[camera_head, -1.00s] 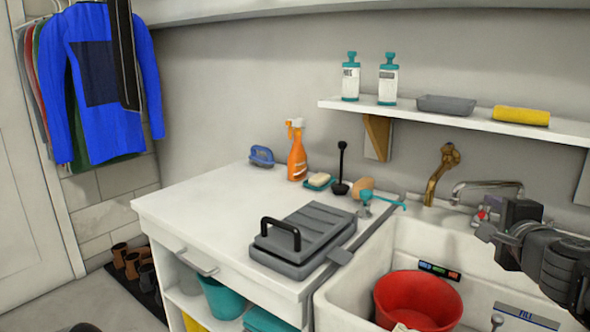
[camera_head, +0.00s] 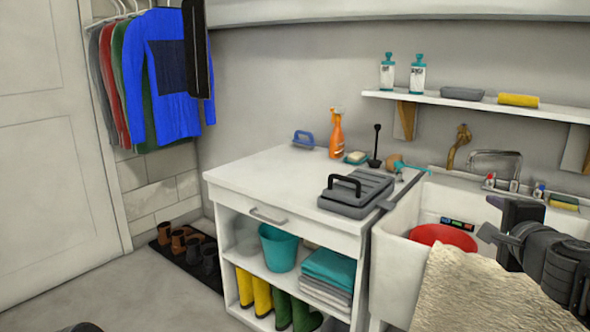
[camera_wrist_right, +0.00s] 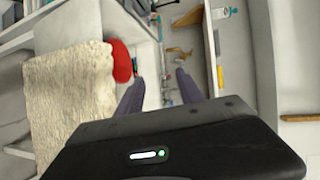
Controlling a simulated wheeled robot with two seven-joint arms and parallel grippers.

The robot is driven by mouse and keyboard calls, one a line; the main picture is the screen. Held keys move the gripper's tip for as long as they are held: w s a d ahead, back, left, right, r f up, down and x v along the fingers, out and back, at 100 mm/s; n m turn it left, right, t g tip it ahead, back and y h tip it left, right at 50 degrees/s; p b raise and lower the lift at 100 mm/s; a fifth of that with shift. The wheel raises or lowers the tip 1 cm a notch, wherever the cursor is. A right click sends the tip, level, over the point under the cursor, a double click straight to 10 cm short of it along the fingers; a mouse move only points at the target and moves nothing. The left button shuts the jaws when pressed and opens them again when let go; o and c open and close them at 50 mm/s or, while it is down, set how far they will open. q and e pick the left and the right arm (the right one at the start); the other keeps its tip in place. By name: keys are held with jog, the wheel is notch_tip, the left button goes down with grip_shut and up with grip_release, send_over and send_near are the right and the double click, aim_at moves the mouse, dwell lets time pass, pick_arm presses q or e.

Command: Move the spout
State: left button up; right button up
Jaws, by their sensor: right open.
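The chrome spout (camera_head: 496,154) stands at the back of the white sink (camera_head: 392,250), against the wall. A separate brass tap (camera_head: 459,147) is on the wall to its left. My right gripper (camera_head: 491,233) is at the right of the head view, in front of the sink and apart from the spout. In the right wrist view its two dark fingers (camera_wrist_right: 160,90) are spread with nothing between them. The brass tap also shows beyond them in the wrist view (camera_wrist_right: 180,52). My left gripper does not show.
A red basin (camera_head: 442,236) is in the sink. A cream fleece cloth (camera_head: 460,290) hangs at the sink's front. Free floor lies at lower left.

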notch_tip(320, 180, down, 18)
jog(key=n+g, duration=0.3)
jog(key=n, duration=0.2)
jog(key=s+a+f+n+g+y, duration=0.1)
jog(key=s+a+f+n+g, duration=0.3)
jog(key=f, duration=0.7)
jog(key=a+f+n+y, duration=0.2)
jog(key=a+f, duration=0.4)
jog(key=f, duration=0.5)
jog(key=s+a+f+n+g+y, duration=0.2)
jog(key=s+a+f+n+g, duration=0.2)
jog(key=s+a+f, duration=0.8)
jog(key=s+a+f+n+g+y, duration=0.2)
jog(key=s+a+f+n+g, duration=0.15)
jog(key=s+a+f, duration=0.6)
pick_arm(q)
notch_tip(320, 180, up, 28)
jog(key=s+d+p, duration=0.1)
jog(key=p, duration=2.6)
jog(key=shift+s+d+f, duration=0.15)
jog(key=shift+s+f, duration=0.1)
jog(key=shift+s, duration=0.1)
pick_arm(e)
jog(key=s+r, duration=0.2)
jog(key=r, duration=1.1)
jog(key=s+r, duration=0.2)
jog(key=r, duration=1.2)
jog(key=shift+s+d+r, duration=0.15)
jog(key=shift+s+d, duration=0.05)
jog(key=shift+d, duration=0.25)
